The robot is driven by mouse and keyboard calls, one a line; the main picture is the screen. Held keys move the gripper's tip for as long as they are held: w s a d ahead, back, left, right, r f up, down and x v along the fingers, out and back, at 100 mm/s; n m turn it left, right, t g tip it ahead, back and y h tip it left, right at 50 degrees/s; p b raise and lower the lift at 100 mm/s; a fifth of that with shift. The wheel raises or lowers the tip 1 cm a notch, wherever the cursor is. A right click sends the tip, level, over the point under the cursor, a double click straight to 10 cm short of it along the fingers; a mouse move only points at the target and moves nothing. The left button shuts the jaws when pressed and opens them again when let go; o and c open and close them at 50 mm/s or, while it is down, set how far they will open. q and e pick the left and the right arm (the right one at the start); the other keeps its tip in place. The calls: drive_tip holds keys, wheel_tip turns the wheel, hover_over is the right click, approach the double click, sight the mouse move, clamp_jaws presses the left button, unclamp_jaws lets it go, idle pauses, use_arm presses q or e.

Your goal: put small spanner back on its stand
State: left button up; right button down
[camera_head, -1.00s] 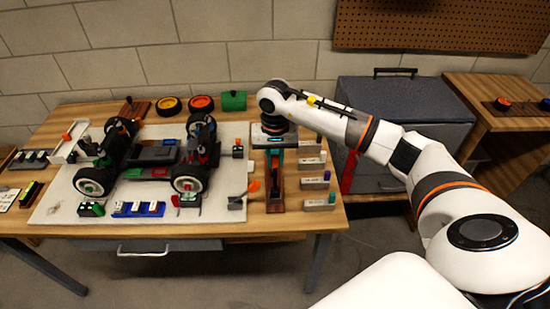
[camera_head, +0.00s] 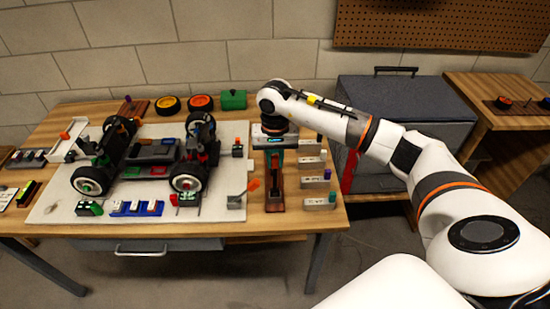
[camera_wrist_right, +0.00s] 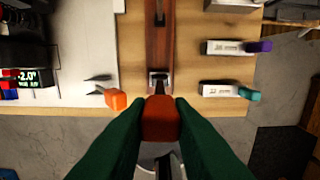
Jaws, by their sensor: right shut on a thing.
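My right gripper (camera_head: 276,165) points down over the dark red wooden stand (camera_head: 275,206) at the right part of the table. In the right wrist view, its green fingers (camera_wrist_right: 160,108) are shut on an orange-red handle (camera_wrist_right: 160,122), apparently the small spanner's. The stand's reddish board (camera_wrist_right: 160,45) runs straight up from the held handle, with a metal bracket (camera_wrist_right: 158,79) just beyond it. The spanner's head is not clearly visible, and I cannot tell whether it touches the bracket. My left gripper is out of view.
Pliers with an orange handle (camera_wrist_right: 115,99) lie left of the stand. White blocks with purple (camera_wrist_right: 232,47) and teal (camera_wrist_right: 228,91) ends stand to its right. The racecar (camera_head: 150,155) sits on a pale mat (camera_head: 60,208) to the left. A grey cabinet (camera_head: 400,110) stands behind my right arm.

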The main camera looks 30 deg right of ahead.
drive_tip(key=shift+f+b, duration=1.35)
drive_tip(key=shift+f, duration=0.1)
drive_tip(key=c, duration=1.2)
unclamp_jaws()
wheel_tip(320, 180, up, 12)
drive_tip(key=shift+r+b, duration=0.1)
drive_tip(key=shift+b, duration=0.6)
